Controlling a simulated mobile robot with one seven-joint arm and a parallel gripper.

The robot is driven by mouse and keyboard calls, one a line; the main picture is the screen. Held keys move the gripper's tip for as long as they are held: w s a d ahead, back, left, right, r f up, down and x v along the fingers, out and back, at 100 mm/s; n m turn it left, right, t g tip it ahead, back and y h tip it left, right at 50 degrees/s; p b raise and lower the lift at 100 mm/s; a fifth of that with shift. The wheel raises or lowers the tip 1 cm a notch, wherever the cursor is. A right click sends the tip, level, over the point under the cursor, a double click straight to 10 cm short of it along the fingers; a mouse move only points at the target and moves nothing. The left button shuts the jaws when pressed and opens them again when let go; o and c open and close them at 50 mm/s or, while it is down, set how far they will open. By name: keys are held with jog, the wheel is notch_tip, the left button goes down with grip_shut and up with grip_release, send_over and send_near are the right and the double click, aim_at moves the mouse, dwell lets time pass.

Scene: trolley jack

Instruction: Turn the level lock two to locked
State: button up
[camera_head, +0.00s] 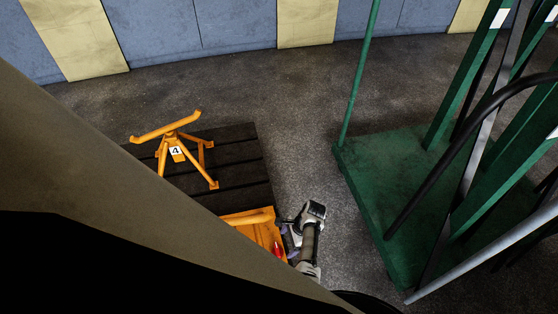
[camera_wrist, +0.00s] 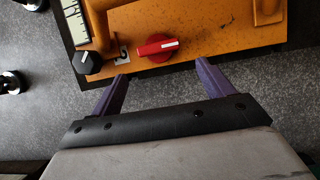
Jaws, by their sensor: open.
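A red rotary knob (camera_wrist: 158,47) with a white pointer line sits on the orange panel (camera_wrist: 222,32) in the wrist view. Its pointer lies nearly level, toward the right. A dark mark like a 2 shows just left of it, so it appears to be level lock two. The knob also shows small in the head view (camera_head: 278,249). My gripper (camera_wrist: 162,70) is open and empty, with one purple finger on each side below the red knob. The fingertips are near the panel's front edge; I cannot tell whether they touch anything. In the head view my gripper (camera_head: 290,240) is beside the orange panel.
A black knob (camera_wrist: 87,62) with a white line is left of the red one, near my left finger. A yellow stand (camera_head: 175,152) marked 4 stands on the dark slatted platform (camera_head: 235,170). A green rack (camera_head: 385,180) with leaning bars stands right; grey floor lies between.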

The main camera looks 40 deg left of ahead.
jog(key=shift+s+a, duration=0.7)
jog(key=shift+s, duration=0.15)
jog(key=shift+w+b+x, duration=0.15)
jog(key=shift+b+x, duration=0.25)
jog(key=shift+x, duration=0.8)
jog(key=shift+w+b+x, duration=0.1)
jog(key=shift+b+x, duration=0.25)
jog(key=shift+x, duration=0.9)
jog(key=shift+d+f, duration=0.1)
jog(key=c, duration=1)
